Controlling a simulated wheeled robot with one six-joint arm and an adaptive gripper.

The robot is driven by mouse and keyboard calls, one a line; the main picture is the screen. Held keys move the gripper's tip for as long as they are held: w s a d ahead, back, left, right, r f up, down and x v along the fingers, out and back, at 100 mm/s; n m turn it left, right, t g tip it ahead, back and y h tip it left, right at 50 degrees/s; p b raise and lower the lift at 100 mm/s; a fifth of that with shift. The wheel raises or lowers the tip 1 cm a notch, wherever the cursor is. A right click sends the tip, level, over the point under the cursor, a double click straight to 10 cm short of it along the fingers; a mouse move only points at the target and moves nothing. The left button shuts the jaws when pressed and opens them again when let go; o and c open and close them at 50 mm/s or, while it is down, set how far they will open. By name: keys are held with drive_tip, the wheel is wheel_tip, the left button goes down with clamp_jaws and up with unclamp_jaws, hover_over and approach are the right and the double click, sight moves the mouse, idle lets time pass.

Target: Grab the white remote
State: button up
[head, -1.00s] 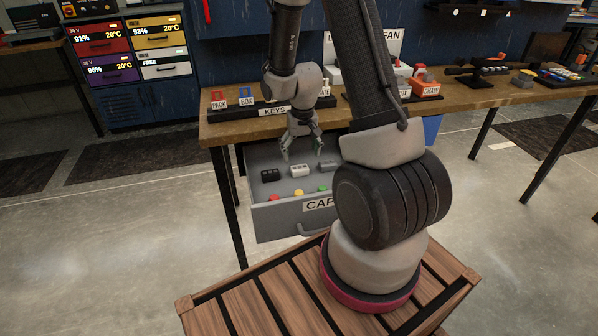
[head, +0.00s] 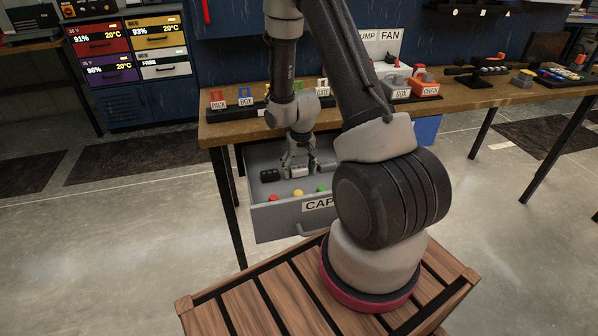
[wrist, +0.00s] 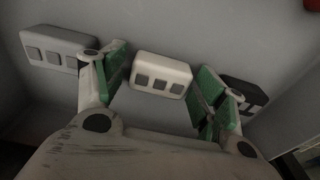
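The white remote (wrist: 161,75) lies on the drawer floor, a small block with three dark buttons. In the wrist view it sits between the green-padded fingers of my gripper (wrist: 163,92), with a gap on each side. My gripper is open and low in the drawer. In the head view my gripper (head: 298,172) is down over the white remote (head: 296,173), which is partly hidden by the fingers. A grey remote (wrist: 55,47) lies to the left in the wrist view, close to the left finger. A black remote (wrist: 244,92) lies to the right, partly behind the right finger.
The open drawer (head: 262,222) has walls close around my gripper. Red (head: 273,198), yellow (head: 298,193) and green (head: 321,189) caps sit near its front. The workbench (head: 225,131) edge and a key rack (head: 235,112) are just behind and above.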

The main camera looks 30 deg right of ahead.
drive_tip(key=c, duration=0.7)
drive_tip(key=shift+o, duration=0.2)
drive_tip(key=shift+r, duration=0.1)
